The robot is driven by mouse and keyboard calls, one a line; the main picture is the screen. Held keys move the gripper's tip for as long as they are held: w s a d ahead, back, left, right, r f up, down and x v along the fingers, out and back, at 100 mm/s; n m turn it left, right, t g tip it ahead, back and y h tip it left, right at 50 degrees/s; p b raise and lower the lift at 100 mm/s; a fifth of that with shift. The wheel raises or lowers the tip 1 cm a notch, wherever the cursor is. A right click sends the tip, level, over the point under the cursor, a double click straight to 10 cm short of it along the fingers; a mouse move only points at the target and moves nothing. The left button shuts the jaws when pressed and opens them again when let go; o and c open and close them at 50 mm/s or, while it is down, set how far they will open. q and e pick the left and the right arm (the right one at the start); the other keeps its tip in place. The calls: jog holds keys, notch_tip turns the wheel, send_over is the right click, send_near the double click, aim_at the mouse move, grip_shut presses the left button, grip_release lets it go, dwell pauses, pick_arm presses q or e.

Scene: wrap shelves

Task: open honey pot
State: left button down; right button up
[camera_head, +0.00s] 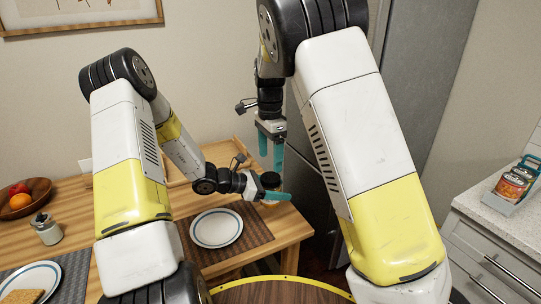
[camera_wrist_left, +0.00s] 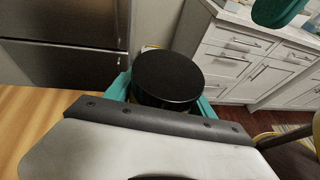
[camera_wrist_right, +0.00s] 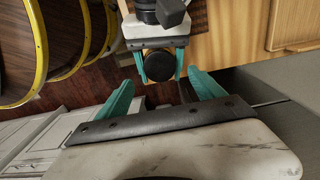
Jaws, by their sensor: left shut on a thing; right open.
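The honey pot has a black round lid (camera_head: 270,179) and sits between the teal fingers of my left gripper (camera_head: 272,192), above the table's right end in the head view. The lid (camera_wrist_left: 168,80) fills the middle of the left wrist view, and most of the pot's body is hidden below it. My left gripper is shut on the pot. My right gripper (camera_head: 271,150) is open and empty above the pot, its fingers pointing down. In the right wrist view the lid (camera_wrist_right: 159,65) shows beyond the open right fingers, apart from them.
The wooden table (camera_head: 185,203) holds a plate (camera_head: 216,228) on a dark mat, a fruit bowl (camera_head: 24,199), a small jar (camera_head: 46,229) and another plate (camera_head: 30,283). A fridge (camera_head: 425,60) stands behind. A counter (camera_head: 510,219) with a caddy of cans (camera_head: 514,185) is at right.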

aim_at(270, 177)
notch_tip(270, 177, down, 6)
jog(key=shift+f, duration=0.25)
jog(key=c, duration=1.5)
jog(key=n, duration=0.3)
jog(key=o, duration=1.5)
jog(key=shift+o, duration=0.2)
jog(key=shift+r, duration=0.1)
